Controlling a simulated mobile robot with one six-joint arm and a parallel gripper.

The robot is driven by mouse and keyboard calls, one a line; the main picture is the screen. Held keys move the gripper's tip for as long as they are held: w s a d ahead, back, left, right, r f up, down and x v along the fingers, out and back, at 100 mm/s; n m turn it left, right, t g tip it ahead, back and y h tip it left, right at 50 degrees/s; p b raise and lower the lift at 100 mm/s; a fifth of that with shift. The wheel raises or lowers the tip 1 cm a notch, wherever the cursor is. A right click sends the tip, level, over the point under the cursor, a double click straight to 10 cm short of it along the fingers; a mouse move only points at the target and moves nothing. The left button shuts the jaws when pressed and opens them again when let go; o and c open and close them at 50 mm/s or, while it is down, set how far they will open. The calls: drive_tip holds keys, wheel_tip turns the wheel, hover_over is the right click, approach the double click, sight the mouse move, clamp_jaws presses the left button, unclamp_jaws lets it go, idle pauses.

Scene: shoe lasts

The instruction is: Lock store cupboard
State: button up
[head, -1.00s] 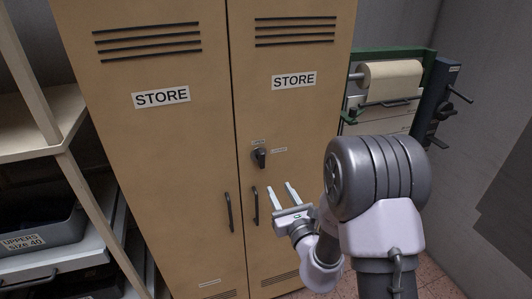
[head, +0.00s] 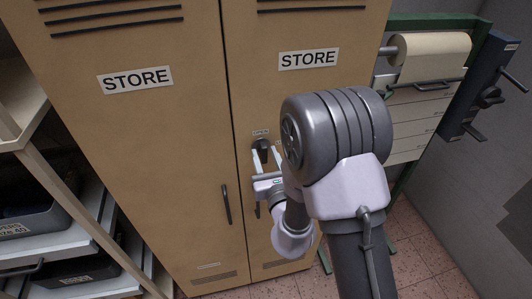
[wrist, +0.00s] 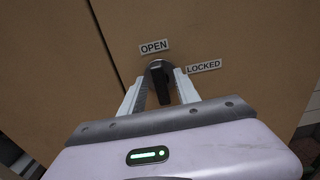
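The tan store cupboard (head: 190,120) has two doors, both looking shut, each with a STORE sign. A dark turn knob (head: 263,146) is on the right door. In the wrist view the knob (wrist: 163,88) has an OPEN label (wrist: 155,47) above it and a LOCKED label (wrist: 204,66) to its right. Its grip looks roughly upright, in line with OPEN rather than LOCKED. My gripper (head: 267,154) is open, with one finger on each side of the knob, also in the wrist view (wrist: 160,72). I cannot tell whether the fingers touch it.
The left door's handle (head: 226,204) hangs below. Shelving with grey bins (head: 35,212) stands at the left. At the right are a paper roll (head: 433,55) on a green-framed unit and a dark wall-side fixture (head: 487,90). Some tiled floor (head: 415,240) is clear.

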clamp_jaws()
drive_tip(key=shift+r+m, duration=0.1)
drive_tip(key=shift+m, duration=0.2)
drive_tip(key=m+p, duration=0.2)
drive_tip(key=shift+d+m, duration=0.1)
drive_tip(key=shift+m, duration=0.3)
drive_tip(key=m+p, duration=0.3)
drive_tip(key=m, duration=0.2)
drive_tip(key=shift+d+m, duration=0.1)
drive_tip(key=shift+m, duration=0.2)
drive_tip(key=m+p, duration=0.2)
drive_tip(key=m, duration=0.2)
drive_tip(key=shift+d, duration=0.1)
drive_tip(key=shift+w+f+m+p, duration=0.15)
drive_tip(key=shift+m+p, duration=0.5)
drive_tip(key=shift+m, duration=0.55)
drive_tip(key=shift+s+f+m+p, duration=0.1)
drive_tip(key=shift+m+p, duration=0.5)
drive_tip(key=shift+m, duration=0.6)
